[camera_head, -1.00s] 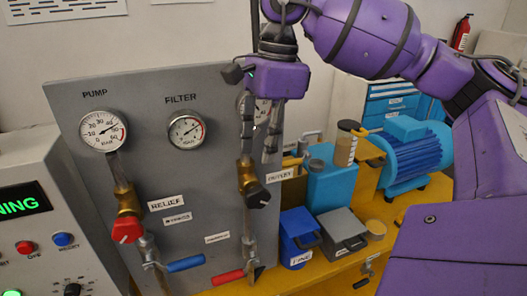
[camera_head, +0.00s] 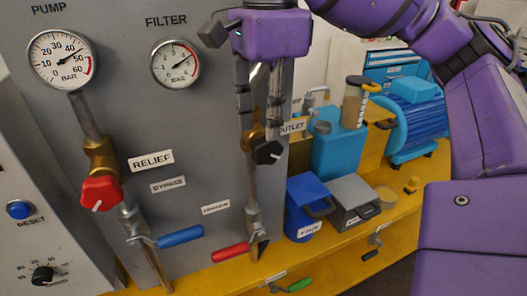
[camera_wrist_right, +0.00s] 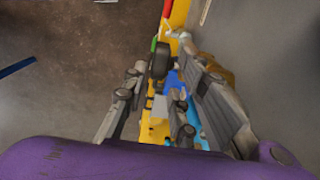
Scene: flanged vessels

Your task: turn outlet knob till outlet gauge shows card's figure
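The outlet gauge is hidden behind my right gripper. No card with a figure can be made out. My left gripper is not in view.
The pump gauge (camera_head: 61,58) and filter gauge (camera_head: 175,64) are on the panel. A red relief knob (camera_head: 100,192), blue lever (camera_head: 180,237) and red lever (camera_head: 231,252) are lower. Blue (camera_head: 306,205) and grey (camera_head: 352,200) boxes stand right on the yellow bench.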

